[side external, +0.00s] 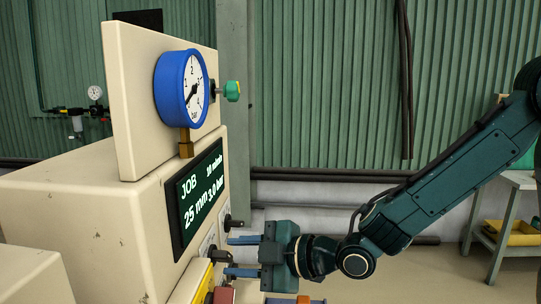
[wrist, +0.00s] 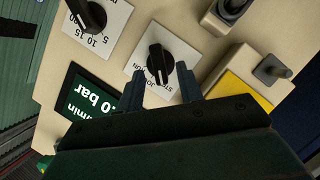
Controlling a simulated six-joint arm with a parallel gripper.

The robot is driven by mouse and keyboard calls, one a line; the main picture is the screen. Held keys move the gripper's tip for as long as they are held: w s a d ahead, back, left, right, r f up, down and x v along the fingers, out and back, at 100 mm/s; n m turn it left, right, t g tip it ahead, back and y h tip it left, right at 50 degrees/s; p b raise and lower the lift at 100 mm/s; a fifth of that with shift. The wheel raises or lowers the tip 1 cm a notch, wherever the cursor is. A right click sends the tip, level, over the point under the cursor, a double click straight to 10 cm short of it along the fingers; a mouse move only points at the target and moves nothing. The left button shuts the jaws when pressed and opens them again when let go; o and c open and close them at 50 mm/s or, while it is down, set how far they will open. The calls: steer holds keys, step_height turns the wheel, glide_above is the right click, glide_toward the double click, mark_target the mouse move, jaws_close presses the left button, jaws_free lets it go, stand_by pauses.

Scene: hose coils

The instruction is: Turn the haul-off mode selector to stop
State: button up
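The mode selector (wrist: 160,62) is a black knob with a pale pointer line, on a white plate (wrist: 178,45) in the wrist view. The plate's lettering is upside down and partly hidden; JOG is only partly legible. The pointer line runs toward the bottom of the wrist picture, toward the lettering. My gripper (wrist: 163,84) is open, its two fingers apart on either side of the knob's lower part in that view; contact cannot be told. In the side view my gripper (side external: 229,256) points left at the panel, and a dark knob (side external: 218,256) shows between its fingertips.
Another black knob (wrist: 88,15) on a numbered plate is at the wrist view's upper left. A toggle lever (wrist: 272,69) and a yellow plate (wrist: 245,92) are at right. The JOB display (side external: 199,194) and blue gauge (side external: 182,90) are above my gripper in the side view.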

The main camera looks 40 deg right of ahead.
steer(key=shift+v, duration=2.95)
steer(key=s+d+r+m+g+h, duration=0.1)
steer(key=s+d+m+g+h, duration=0.6)
steer(key=s+d+m, duration=0.8)
steer(key=s+d, duration=0.4)
steer(key=s, duration=0.2)
steer(key=shift+s+r, duration=0.15)
steer(key=shift+r, duration=0.1)
